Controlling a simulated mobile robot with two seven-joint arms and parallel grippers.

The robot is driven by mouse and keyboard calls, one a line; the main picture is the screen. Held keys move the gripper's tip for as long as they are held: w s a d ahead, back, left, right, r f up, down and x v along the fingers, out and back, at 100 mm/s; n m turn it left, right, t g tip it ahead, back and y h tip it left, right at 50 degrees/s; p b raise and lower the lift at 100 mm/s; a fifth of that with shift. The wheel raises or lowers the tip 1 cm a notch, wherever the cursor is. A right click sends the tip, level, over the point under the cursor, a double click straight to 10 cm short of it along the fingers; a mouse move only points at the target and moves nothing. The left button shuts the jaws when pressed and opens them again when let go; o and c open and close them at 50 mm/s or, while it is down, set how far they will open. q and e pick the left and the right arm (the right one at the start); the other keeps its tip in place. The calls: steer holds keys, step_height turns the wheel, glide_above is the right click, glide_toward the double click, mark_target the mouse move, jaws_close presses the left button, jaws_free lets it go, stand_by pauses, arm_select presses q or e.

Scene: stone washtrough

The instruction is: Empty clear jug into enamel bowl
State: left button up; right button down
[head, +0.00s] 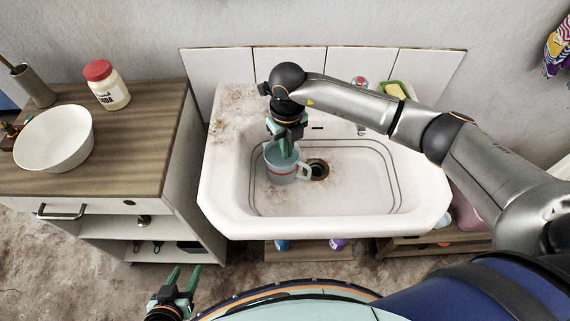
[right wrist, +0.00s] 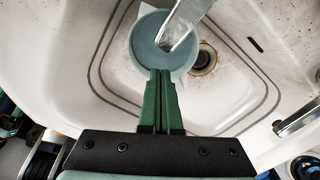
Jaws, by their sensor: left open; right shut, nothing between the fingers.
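My right gripper (head: 287,150) points down at the jug's mouth in the head view. Its fingers are shut together with nothing between them. In the right wrist view the fingertips (right wrist: 160,74) overlap the near rim of the jug (right wrist: 141,55); I cannot tell if they touch it. The jug's contents are not clear. The white enamel bowl (head: 54,139) sits on the wooden cabinet at the left. My left gripper (head: 181,279) is open and empty, low in front of the cabinet.
The basin (head: 375,215) has a drain (head: 318,170) beside the jug and a tap (head: 361,128) at the back. A red-lidded jar (head: 106,86) and a brush holder (head: 33,86) stand behind the bowl. The cabinet top (head: 140,155) is clear right of the bowl.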

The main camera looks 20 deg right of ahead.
mark_target(287, 167)
steer(key=shift+f, duration=0.15)
steer(key=shift+f+b, duration=2)
steer(key=shift+f, duration=0.4)
steer(key=shift+s+r, duration=0.1)
steer(key=shift+s, duration=0.2)
steer(key=shift+s+a+p, duration=0.15)
steer(key=shift+s+p, duration=0.15)
steer(key=shift+p, duration=0.15)
steer(key=shift+s+a, duration=0.1)
steer(key=shift+s, duration=0.25)
steer(key=shift+s+a+p, duration=0.2)
steer(key=shift+s+p, duration=0.3)
steer(key=shift+s, duration=0.25)
steer(key=shift+s+a+p, duration=0.25)
steer(key=shift+s+p, duration=0.2)
steer(key=shift+s, duration=0.3)
steer(key=shift+s+a+p, duration=0.2)
steer(key=shift+s+p, duration=0.3)
steer(key=shift+s, duration=0.25)
